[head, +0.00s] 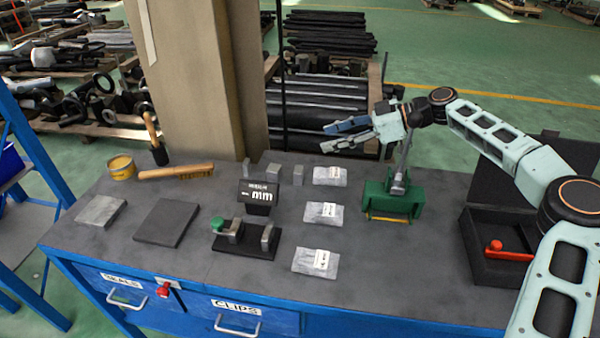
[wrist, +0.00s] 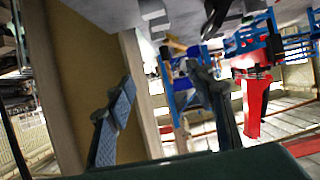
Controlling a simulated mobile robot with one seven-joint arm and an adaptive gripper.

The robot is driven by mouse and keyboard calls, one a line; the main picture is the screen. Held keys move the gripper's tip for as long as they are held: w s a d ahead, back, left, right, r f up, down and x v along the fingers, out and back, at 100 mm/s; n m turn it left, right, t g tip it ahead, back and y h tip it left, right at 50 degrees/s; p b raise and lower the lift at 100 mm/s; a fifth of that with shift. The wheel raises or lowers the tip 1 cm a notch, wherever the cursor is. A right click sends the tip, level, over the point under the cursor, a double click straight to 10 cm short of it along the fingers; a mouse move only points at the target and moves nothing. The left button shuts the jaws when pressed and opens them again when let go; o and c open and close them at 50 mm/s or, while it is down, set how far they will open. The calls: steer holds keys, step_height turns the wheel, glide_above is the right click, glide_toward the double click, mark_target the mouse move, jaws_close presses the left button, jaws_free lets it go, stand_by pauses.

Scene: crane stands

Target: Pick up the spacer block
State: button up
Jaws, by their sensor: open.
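No part is labelled as the spacer block, and I cannot tell which one it is. A light grey flat block (head: 101,210) lies at the left of the bench. Three small grey upright blocks stand behind the mm display: a left one (head: 247,168), a middle one (head: 273,172) and a right one (head: 298,175). My gripper (head: 332,135) is open and empty, raised above the back of the bench and pointing left. In the wrist view, my gripper's two fingers (wrist: 165,82) are spread with nothing between them; that view is strongly tilted.
On the bench (head: 195,262) are a dark plate (head: 165,224), a mm display (head: 259,193), a green-knobbed fixture (head: 245,240), several labelled bags (head: 323,212), a green device (head: 393,200), a brush (head: 177,172) and a black case (head: 485,235). A thick pillar (head: 205,80) rises behind.

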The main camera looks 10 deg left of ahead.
glide_toward(298, 169)
steer(key=shift+a+f+y+p, duration=0.3)
steer(key=shift+a+f+p, duration=0.25)
steer(key=shift+a+p, duration=0.15)
steer(key=shift+p+x, duration=0.45)
steer(key=shift+x, duration=2.45)
steer(key=shift+c, duration=0.6)
steer(key=c, duration=1)
steer(key=shift+c, duration=0.9)
